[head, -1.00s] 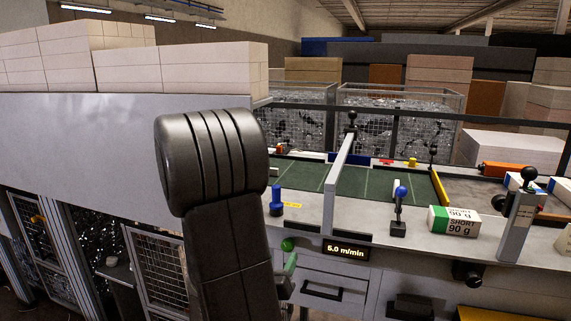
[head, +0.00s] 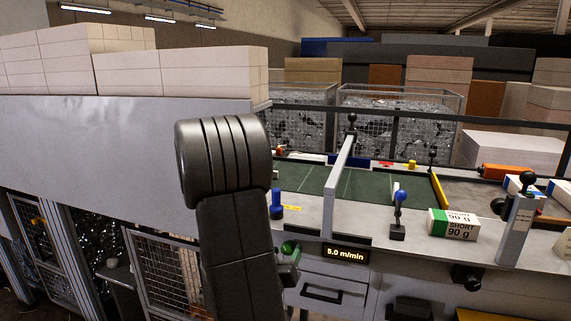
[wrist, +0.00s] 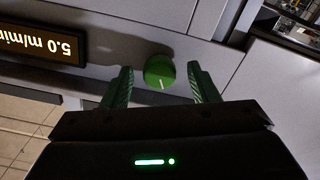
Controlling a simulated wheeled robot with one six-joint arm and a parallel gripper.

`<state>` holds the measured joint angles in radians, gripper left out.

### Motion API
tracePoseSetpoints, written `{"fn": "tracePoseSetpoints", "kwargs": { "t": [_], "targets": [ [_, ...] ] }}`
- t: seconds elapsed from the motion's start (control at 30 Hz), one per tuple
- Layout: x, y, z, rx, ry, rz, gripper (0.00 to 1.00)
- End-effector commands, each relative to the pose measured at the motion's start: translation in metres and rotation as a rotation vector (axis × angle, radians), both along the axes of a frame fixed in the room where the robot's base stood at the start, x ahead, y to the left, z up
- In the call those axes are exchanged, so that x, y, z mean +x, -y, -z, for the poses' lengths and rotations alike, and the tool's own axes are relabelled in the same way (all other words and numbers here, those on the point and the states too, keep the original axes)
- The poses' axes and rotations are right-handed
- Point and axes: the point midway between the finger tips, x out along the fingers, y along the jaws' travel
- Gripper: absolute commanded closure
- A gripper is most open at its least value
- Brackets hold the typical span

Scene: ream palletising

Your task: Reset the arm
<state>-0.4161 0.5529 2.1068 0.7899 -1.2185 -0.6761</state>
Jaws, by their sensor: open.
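My gripper (wrist: 160,85) is open in the wrist view, with its two green fingers apart. A round green knob (wrist: 159,72) on the grey panel shows between and just beyond the fingertips; whether they touch it I cannot tell. In the head view my dark arm stands in the left middle and hides part of the bench. The gripper (head: 292,262) shows only partly there, at the arm's right edge beside the panel front.
The speed display (head: 346,254) reads 5.0 m/min. A blue-topped lever (head: 399,208), a blue knob (head: 276,207) and a "SHORT 90 g" ream (head: 453,225) stand on the bench. A green belt (head: 311,186) lies behind. Wire-mesh cages (head: 300,125) stand further back.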

Motion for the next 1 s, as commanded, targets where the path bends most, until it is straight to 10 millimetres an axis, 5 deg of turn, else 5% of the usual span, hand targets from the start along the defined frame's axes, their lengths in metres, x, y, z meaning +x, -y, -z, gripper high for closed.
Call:
{"fn": "tracePoseSetpoints", "kwargs": {
  "t": [0.5,1.0],
  "targets": [
    [-0.072,-0.024,0.001,0.0,0.001,-0.004,0.46],
    [-0.124,-0.041,0.001,-0.001,-0.002,-0.004,0.46]
  ]
}}
